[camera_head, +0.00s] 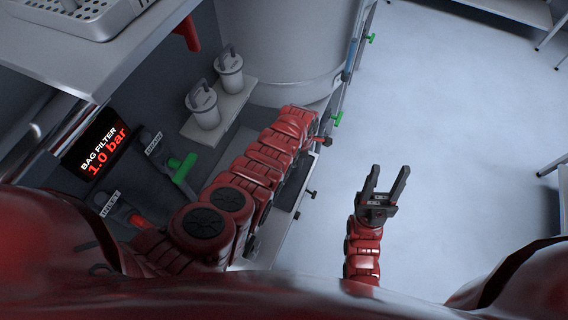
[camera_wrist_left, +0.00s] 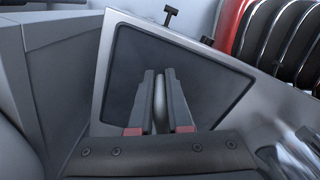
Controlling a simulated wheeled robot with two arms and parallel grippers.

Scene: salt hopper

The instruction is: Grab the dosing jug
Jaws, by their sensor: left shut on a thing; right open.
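Two pale grey lidded vessels with dark handles stand upright on a small shelf (camera_head: 240,100) in the head view. One is the nearer vessel (camera_head: 205,108), the other the farther vessel (camera_head: 230,80). I cannot tell whether either is the dosing jug. My left arm reaches past them on their right, and its gripper is mostly hidden there. In the left wrist view my left gripper (camera_wrist_left: 159,78) is shut on a narrow pale grey bar (camera_wrist_left: 159,108), in front of a framed dark panel (camera_wrist_left: 215,85). My right gripper (camera_head: 388,175) is open and empty above the floor.
A large grey drum (camera_head: 290,45) stands behind the shelf. A green drain handle (camera_head: 184,166), a red inlet handle (camera_head: 138,221) and a bag filter display (camera_head: 95,146) are at the left.

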